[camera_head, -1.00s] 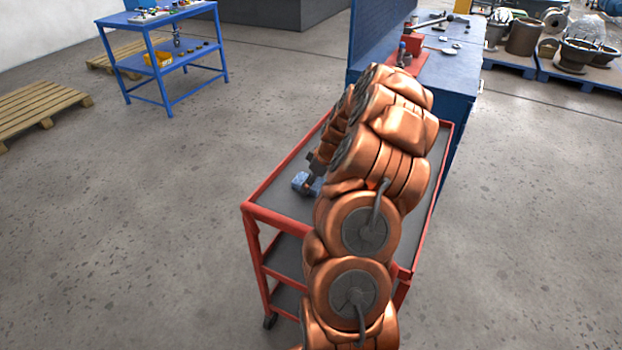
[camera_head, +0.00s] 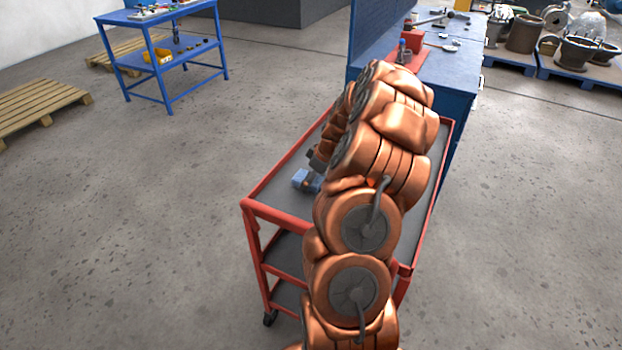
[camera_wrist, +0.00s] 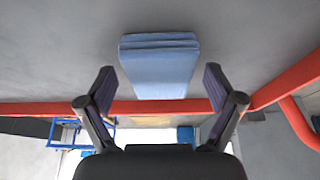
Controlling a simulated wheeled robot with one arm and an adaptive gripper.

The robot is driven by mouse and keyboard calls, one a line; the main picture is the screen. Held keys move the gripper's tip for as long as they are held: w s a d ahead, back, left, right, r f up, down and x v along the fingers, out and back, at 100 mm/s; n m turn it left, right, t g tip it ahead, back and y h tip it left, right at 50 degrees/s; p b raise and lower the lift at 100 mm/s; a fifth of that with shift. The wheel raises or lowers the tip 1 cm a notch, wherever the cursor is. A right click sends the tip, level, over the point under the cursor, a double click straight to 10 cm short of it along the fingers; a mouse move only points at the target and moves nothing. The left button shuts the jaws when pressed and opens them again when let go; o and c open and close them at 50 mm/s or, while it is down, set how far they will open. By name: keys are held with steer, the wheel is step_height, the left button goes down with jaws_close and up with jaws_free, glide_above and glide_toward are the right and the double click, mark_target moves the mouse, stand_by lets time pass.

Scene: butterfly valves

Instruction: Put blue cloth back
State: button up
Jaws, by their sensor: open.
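The blue cloth (camera_head: 307,180) lies folded on the grey top of the red cart (camera_head: 276,221), near its left edge. In the wrist view the cloth (camera_wrist: 160,66) shows as a folded stack ahead of my gripper, centred between its fingers. My gripper (camera_wrist: 158,92) is open, with its two fingers apart on either side of the cloth's near part in the picture. I cannot tell whether the fingers touch it. In the head view my gripper (camera_head: 311,168) is small beside the cloth and partly hidden by my arm.
A blue workbench (camera_head: 452,70) with tools and a red mat stands behind the cart. A blue shelf table (camera_head: 165,50) is at the back left, with wooden pallets (camera_head: 40,108) nearby. Pallets of metal parts are at the back right. The floor left of the cart is clear.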

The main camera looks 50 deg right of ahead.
steer(key=b+v, duration=0.3)
steer(key=v, duration=0.9)
steer(key=s+a+r+g+y, duration=0.1)
steer(key=s+a+r, duration=0.15)
steer(key=a, duration=1.15)
steer(key=s+a+r+g, duration=0.1)
steer(key=a+r+g, duration=0.15)
steer(key=a, duration=1.15)
steer(key=s+a+f+m+g+h, duration=0.1)
steer(key=s+a, duration=0.4)
steer(key=s, duration=0.6)
steer(key=s+a+f+m+g+h, duration=0.1)
steer(key=s+a+m, duration=0.1)
steer(key=s+a, duration=0.4)
steer(key=s, duration=0.4)
steer(key=shift+s, duration=0.35)
steer(key=shift+g, duration=0.25)
